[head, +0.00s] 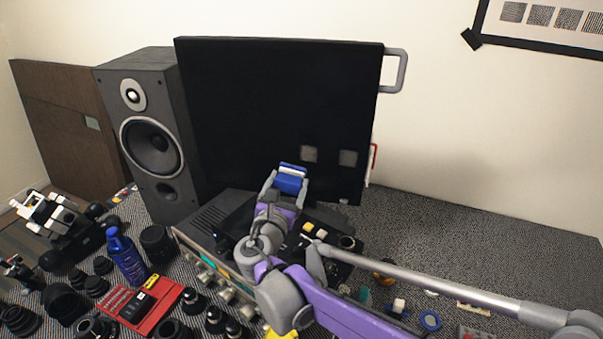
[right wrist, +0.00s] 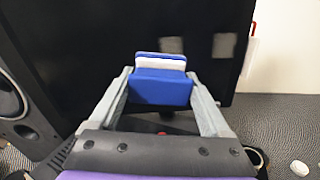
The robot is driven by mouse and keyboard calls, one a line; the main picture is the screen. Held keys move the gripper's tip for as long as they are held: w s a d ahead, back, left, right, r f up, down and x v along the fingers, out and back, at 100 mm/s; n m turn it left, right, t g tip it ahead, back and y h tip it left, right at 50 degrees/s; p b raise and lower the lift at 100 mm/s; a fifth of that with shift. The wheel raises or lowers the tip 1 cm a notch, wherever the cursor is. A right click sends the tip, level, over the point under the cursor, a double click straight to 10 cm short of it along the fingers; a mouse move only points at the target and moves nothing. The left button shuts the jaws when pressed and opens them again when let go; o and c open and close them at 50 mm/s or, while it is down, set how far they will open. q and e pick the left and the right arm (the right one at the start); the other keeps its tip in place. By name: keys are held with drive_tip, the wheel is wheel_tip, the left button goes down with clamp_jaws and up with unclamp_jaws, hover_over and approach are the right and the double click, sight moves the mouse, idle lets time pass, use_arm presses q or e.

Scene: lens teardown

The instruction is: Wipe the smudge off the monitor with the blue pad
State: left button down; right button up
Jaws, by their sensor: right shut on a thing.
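The monitor (head: 270,95) is a large black upright panel with a grey handle at its upper right. Two greyish square smudges show on its lower right part, a left one (head: 309,154) and a right one (head: 348,158). They also show in the right wrist view, the left one (right wrist: 171,45) and the right one (right wrist: 223,46). My right gripper (head: 289,183) is shut on the blue pad (head: 291,181), which has a white layer. The pad (right wrist: 161,88) is in front of the screen, below and left of the smudges. I cannot tell whether it touches. My left gripper is not in view.
A speaker (head: 148,140) stands left of the monitor. A silver-fronted amplifier (head: 215,265) sits below my right arm. A blue bottle (head: 125,258), a red tray (head: 143,303) and several lenses crowd the left. Carpeted surface (head: 460,230) at the right is clear.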

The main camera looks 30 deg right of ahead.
sight(294, 167)
drive_tip(key=shift+x, duration=3.35)
drive_tip(key=shift+x, duration=1.05)
